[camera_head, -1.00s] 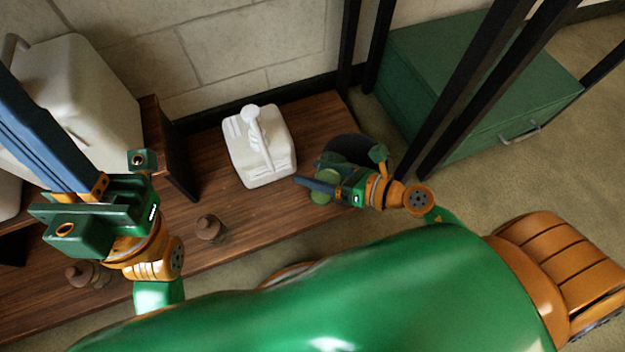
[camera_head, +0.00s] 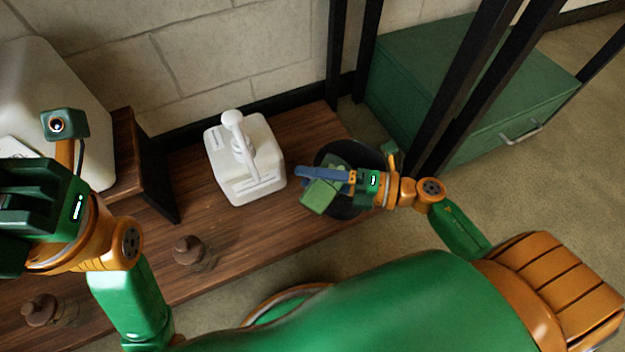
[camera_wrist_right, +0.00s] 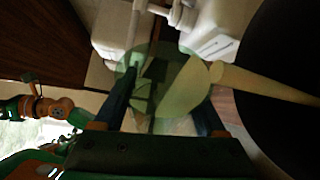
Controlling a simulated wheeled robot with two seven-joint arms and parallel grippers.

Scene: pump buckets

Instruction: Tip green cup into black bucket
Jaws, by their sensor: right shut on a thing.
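The green cup (camera_head: 318,197) is tilted on its side in my right gripper (camera_head: 322,174), which is shut on it. The cup and gripper are in front of and over the near left part of the black bucket (camera_head: 350,152), which stands on the wooden table. In the right wrist view the translucent green cup (camera_wrist_right: 145,75) is between the two fingers, with the dark bucket (camera_wrist_right: 282,60) at the right.
A white pump-like box (camera_head: 245,175) with a lever stands left of the bucket on the wooden table (camera_head: 225,235). Two brown knobs (camera_head: 188,250) lie near the table's front. A green chest (camera_head: 465,85) and black posts (camera_head: 455,90) are at the right, close to my right arm.

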